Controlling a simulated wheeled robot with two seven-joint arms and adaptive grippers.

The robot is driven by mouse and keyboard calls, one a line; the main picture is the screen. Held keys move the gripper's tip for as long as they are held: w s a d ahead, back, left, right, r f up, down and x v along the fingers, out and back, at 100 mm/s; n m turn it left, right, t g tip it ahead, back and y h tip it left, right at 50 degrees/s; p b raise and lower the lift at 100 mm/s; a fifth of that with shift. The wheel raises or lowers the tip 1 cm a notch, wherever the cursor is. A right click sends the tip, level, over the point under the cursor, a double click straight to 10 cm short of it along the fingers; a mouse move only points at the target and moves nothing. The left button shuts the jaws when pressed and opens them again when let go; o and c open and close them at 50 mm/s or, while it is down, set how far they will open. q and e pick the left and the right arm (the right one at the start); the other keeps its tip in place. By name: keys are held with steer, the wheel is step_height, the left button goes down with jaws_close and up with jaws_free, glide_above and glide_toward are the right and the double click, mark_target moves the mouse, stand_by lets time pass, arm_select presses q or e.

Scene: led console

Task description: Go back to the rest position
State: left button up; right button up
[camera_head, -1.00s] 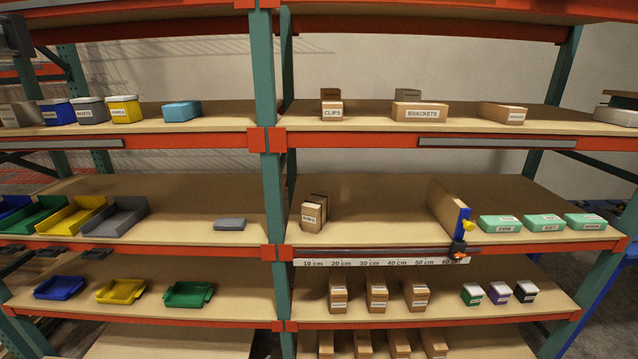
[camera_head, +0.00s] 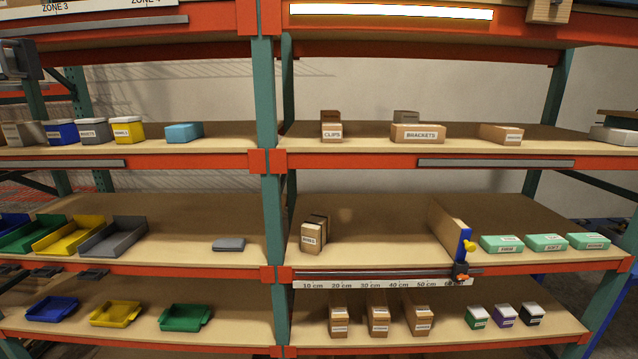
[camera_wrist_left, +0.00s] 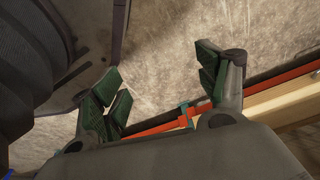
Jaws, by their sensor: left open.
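My left gripper (camera_wrist_left: 162,95) shows in the left wrist view with its green-padded fingers spread apart and nothing between them. Behind it are a pale grey surface and an orange shelf beam with a wooden board. The head view faces the shelving rack, with a lit white strip (camera_head: 391,12) on the top beam and unlit grey strips (camera_head: 497,163) on the beam below.
A divider (camera_head: 450,230) with a yellow knob stands on the middle shelf above a centimetre scale (camera_head: 380,284). Cartons such as the BRACKETS box (camera_head: 418,133), green boxes (camera_head: 502,243) and coloured bins (camera_head: 68,237) occupy the shelves. Much of the middle shelf is bare.

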arm_select(q)
steer(key=s+a+f+g, duration=0.2)
steer(key=s, duration=1.3)
steer(key=shift+s, duration=0.4)
